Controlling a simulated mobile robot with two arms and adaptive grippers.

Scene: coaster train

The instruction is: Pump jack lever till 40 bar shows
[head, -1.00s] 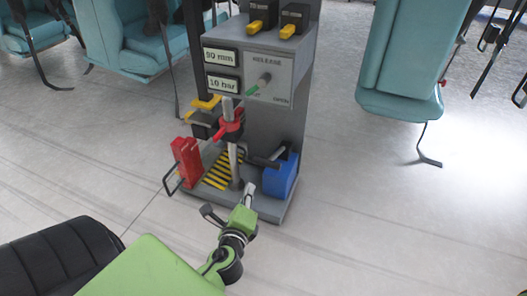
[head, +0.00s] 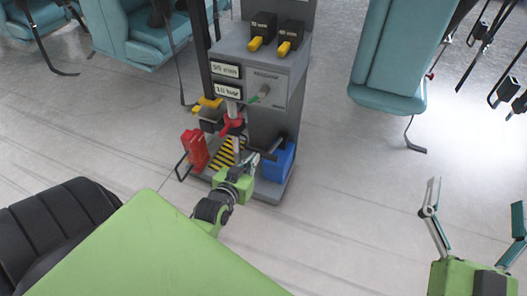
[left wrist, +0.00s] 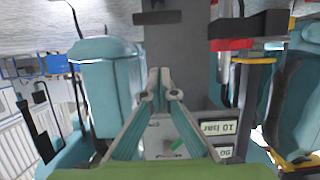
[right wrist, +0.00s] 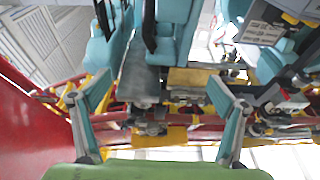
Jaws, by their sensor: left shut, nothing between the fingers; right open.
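The grey jack stand (head: 234,52) shows a lower display (head: 228,91) reading 10 bar. The millimetre display (head: 226,69) above it is too blurred to read surely. The 10 bar display also shows upside down in the left wrist view (left wrist: 218,128). A dark lever-like bar (head: 266,154) sticks out leftward by the blue block (head: 278,163). My left gripper (head: 252,162) is shut and empty at this bar's left end; I cannot tell whether they touch. In the left wrist view its fingertips (left wrist: 158,73) meet. My right gripper (head: 476,190) is open and empty at the right.
The RELEASE knob (head: 260,94) has a green handle. A red clamp (head: 232,123) sits on the post, and a red block (head: 194,150) stands on the base's left. Teal seats (head: 390,60) stand behind. The right wrist view shows red and yellow rails (right wrist: 160,132).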

